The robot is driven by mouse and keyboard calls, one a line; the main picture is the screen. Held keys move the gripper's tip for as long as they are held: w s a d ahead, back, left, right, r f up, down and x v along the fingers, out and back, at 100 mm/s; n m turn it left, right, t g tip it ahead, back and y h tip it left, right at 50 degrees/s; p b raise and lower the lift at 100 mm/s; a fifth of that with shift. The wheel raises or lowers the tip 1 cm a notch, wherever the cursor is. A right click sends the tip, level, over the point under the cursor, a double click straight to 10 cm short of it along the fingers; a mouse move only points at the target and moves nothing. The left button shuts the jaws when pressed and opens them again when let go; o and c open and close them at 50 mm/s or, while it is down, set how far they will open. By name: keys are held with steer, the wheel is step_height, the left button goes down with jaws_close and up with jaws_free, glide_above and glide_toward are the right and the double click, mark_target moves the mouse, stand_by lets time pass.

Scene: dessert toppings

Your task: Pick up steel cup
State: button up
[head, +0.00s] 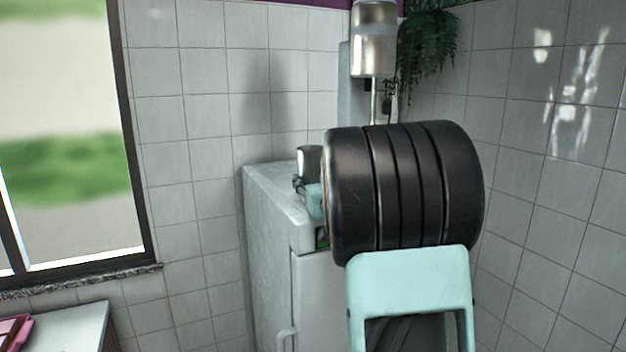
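A small shiny metal cup (309,160), which looks like the steel cup, stands upright at the top of the white fridge (270,215). Its lower right part is hidden behind my arm. My gripper (298,184) shows only as small dark parts just below and left of the cup, mostly hidden by my large black arm joint. I cannot tell whether its fingers touch the cup or are apart from it, or whether they are open or shut.
A silver cylinder (373,50) on a thin rod rises behind my arm. A green hanging plant (425,45) is beside it. Tiled walls close in the corner. A window (65,130) and a counter (65,325) with a pink item (14,330) are at left.

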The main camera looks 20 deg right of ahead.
steer(key=shift+r, duration=0.1)
steer(key=c, duration=1)
steer(key=shift+o, duration=0.2)
